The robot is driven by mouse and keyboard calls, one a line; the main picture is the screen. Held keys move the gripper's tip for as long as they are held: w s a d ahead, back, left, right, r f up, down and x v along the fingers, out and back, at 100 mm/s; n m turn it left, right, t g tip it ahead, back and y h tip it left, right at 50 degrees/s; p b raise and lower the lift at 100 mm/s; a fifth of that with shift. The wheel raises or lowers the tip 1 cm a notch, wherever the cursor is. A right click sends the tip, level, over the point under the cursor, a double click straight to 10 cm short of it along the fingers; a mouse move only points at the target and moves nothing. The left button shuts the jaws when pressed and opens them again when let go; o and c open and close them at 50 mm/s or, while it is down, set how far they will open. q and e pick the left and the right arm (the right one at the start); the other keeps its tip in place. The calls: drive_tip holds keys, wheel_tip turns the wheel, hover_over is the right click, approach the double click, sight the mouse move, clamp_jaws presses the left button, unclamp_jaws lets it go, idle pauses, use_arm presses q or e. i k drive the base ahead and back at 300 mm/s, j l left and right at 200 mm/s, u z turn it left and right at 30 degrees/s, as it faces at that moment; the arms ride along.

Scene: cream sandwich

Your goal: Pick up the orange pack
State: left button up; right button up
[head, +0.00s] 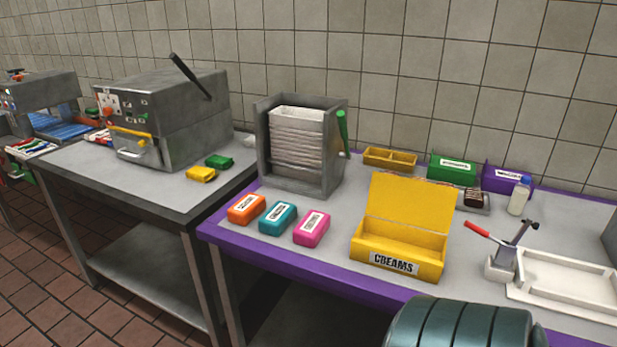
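The orange pack (246,208) lies flat at the left front of the purple-edged table (340,275), with a white label on top. A teal pack (278,218) lies just to its right, and a pink pack (312,228) beyond that. Nothing covers the orange pack. Neither of my grippers shows in the head view.
A yellow open box marked CREAMS (400,246) stands right of the packs. A grey metal dispenser (301,145) stands behind them. A second table (150,180) at left holds a metal machine (163,115). A teal rounded object (465,325) fills the bottom right.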

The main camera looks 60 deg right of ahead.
sight(249, 207)
drive_tip(key=z, duration=1.6)
